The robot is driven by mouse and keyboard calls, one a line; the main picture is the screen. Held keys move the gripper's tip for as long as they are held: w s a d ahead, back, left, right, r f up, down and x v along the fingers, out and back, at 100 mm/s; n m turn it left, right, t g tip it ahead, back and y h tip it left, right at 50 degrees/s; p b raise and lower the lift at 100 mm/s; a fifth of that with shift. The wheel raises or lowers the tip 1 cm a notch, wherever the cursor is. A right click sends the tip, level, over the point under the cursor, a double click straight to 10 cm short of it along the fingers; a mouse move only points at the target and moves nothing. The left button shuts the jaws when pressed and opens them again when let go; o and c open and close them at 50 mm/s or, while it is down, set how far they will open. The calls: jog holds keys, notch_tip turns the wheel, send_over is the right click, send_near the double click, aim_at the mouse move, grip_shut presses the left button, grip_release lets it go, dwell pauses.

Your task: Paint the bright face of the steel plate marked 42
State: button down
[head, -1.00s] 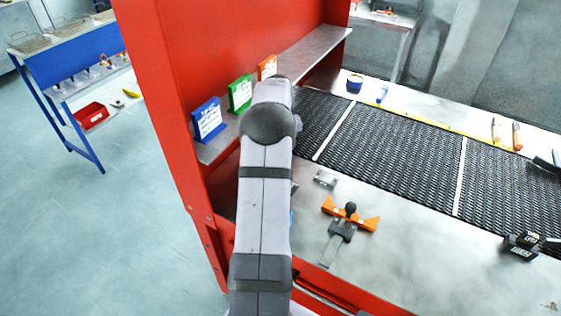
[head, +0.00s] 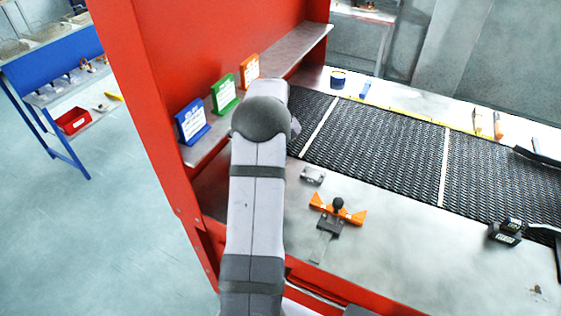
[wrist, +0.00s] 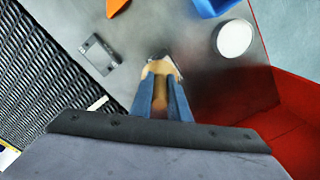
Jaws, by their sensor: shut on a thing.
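My gripper (wrist: 161,100) is hidden behind my arm in the head view. In the wrist view its blue fingers are shut on a tan, wood-coloured thing (wrist: 158,68), which looks like a brush handle with a dark end. It points over the bare metal table. A small grey metal piece (wrist: 100,55) lies to its left, beside the mesh belt; it also shows in the head view (head: 312,175). It may be the steel plate, but no 42 can be read. A round white-topped thing (wrist: 234,38), perhaps a paint pot, is to the right.
An orange clamp-like tool (head: 338,212) lies on the metal table. The black mesh belt (head: 385,150) runs behind. Blue (head: 191,121), green (head: 225,93) and orange (head: 249,72) card holders stand along the red wall (head: 210,40). Black blocks (head: 507,231) sit at right.

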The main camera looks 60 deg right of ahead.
jog(key=shift+w+r+p, duration=0.1)
jog(key=shift+w+p, duration=0.8)
jog(key=shift+w, duration=1.1)
notch_tip(320, 180, up, 8)
jog(key=p, duration=0.6)
